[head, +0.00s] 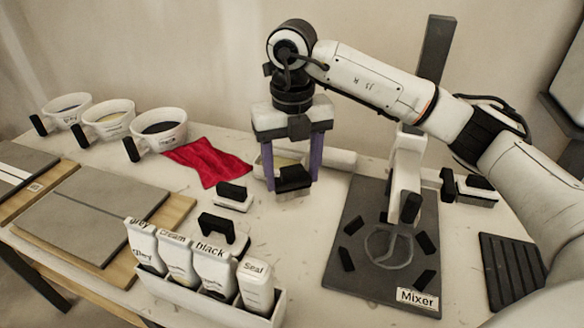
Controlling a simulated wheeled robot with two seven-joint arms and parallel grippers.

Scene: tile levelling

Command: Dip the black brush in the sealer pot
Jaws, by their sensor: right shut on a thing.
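My right gripper (292,181) hangs over the back middle of the table, its two purple fingers pointing down. It is shut on a small black brush (293,178), held between the fingertips. My left gripper is not in view.
Three handled bowls (160,129) stand at the back left beside a red cloth (207,161). Two black-handled tools (233,196) lie in front of the gripper. A rack of labelled bottles (205,296) is at the front. The mixer (350,235) stands to the right.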

